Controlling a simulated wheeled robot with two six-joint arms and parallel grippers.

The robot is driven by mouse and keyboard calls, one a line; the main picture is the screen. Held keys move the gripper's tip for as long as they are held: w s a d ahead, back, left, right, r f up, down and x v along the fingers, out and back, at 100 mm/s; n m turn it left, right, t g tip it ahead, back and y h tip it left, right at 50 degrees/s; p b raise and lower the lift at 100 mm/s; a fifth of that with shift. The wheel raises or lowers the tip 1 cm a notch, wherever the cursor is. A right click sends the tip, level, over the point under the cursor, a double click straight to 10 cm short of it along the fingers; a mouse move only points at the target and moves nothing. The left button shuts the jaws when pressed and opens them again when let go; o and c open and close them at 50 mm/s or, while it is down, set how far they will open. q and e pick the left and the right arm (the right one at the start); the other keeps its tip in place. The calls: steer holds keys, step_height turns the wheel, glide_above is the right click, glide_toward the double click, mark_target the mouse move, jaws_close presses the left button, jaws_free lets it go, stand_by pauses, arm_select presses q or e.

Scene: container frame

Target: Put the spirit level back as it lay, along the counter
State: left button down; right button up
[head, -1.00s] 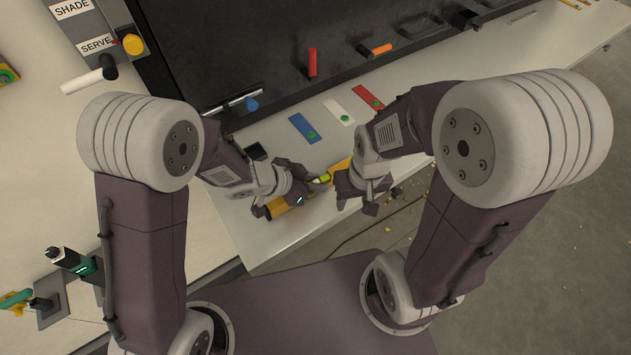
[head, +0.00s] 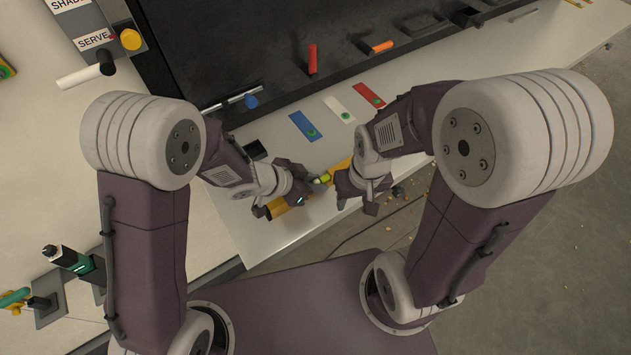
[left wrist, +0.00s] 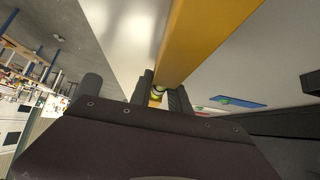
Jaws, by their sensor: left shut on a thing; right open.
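The yellow spirit level (head: 278,207) runs lengthwise near the counter's front edge, roughly parallel to it, and shows a green vial. My left gripper (head: 306,190) is shut on it around its middle. In the left wrist view the level (left wrist: 203,35) passes between the fingers of that gripper (left wrist: 160,92), with the vial at the fingertips. I cannot tell whether the level touches the counter (head: 262,236). My right gripper (head: 356,204) is open, beside the level's right part and partly hiding it. Whether that gripper touches the level is unclear.
Blue (head: 305,127), white (head: 340,109) and red (head: 368,95) strips lie on the counter behind the level. A dark recessed panel (head: 220,55) with a standing red piece (head: 312,60) is beyond. The counter front drops to the floor (head: 500,240).

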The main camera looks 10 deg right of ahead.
arm_select(q)
steer(key=c, duration=1.1)
jaws_free()
steer(key=shift+c, duration=0.2)
steer(key=p+v, duration=0.1)
steer(key=v, duration=0.8)
steer(key=shift+s+a+r+p, duration=0.1)
steer(key=shift+p, duration=0.25)
